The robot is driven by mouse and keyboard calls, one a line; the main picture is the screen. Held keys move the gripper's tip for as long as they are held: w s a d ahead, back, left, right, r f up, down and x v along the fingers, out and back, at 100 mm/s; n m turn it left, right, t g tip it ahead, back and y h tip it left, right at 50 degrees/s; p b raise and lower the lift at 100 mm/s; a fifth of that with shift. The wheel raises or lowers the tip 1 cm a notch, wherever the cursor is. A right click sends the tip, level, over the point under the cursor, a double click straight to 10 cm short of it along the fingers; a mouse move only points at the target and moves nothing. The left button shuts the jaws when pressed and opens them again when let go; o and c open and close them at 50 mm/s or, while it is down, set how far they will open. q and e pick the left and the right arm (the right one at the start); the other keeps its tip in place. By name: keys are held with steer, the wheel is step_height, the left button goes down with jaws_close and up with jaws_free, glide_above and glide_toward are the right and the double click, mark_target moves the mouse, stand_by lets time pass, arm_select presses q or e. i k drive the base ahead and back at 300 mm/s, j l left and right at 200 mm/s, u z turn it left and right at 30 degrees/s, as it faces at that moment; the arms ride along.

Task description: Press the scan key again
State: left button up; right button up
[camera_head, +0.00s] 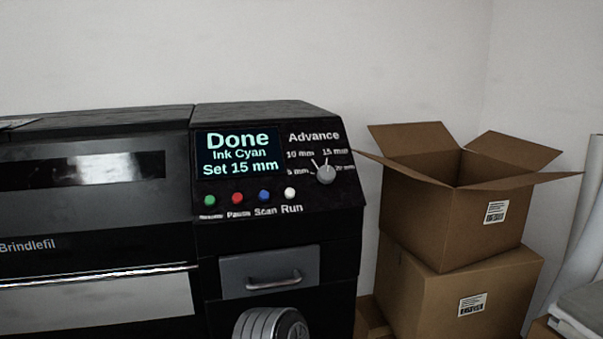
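The scan key is a small blue round button (264,196) on the sloped front panel of a black printer (270,231), above the label "Scan". A red button (237,198) labelled "Pause" is to its left and a white button (290,193) labelled "Run" to its right. A green button (210,200) with a blurred label is at the far left of the row. The display (238,153) reads "Done", "Ink Cyan", "Set 15 mm". Neither of my grippers is in view.
A grey Advance knob (326,175) sits right of the display. Below the panel are a grey drawer (240,276) with a handle and a large ribbed knob (270,325). An open cardboard box (440,215) stands on a closed one (425,295) at the right. Nothing blocks the panel.

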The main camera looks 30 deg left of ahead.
mark_target(264, 195)
steer(key=u, duration=1.25)
